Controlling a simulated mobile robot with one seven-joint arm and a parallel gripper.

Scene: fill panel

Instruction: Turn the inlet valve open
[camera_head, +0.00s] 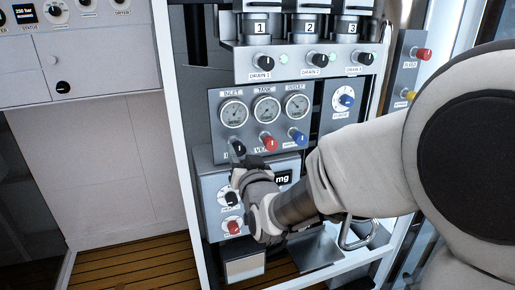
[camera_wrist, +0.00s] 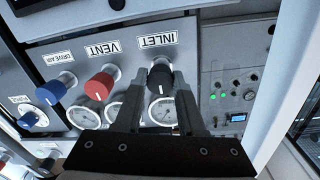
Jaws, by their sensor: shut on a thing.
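The inlet valve is a black knob (camera_head: 238,148) at the lower left of the gauge panel, below the inlet gauge (camera_head: 234,114). In the wrist view the black inlet knob (camera_wrist: 160,82) sits beside its INLET label, between my two fingers. My gripper (camera_wrist: 159,76) is shut on the knob, one finger on each side. In the head view my gripper (camera_head: 240,163) reaches up to the knob from below, and its fingertips are partly hard to make out.
The red vent knob (camera_head: 268,142) and blue drive air knob (camera_head: 298,137) are to the right of the inlet knob. A box with black and red knobs (camera_head: 232,227) is below, partly hidden by my arm. Drain knobs (camera_head: 265,62) are above.

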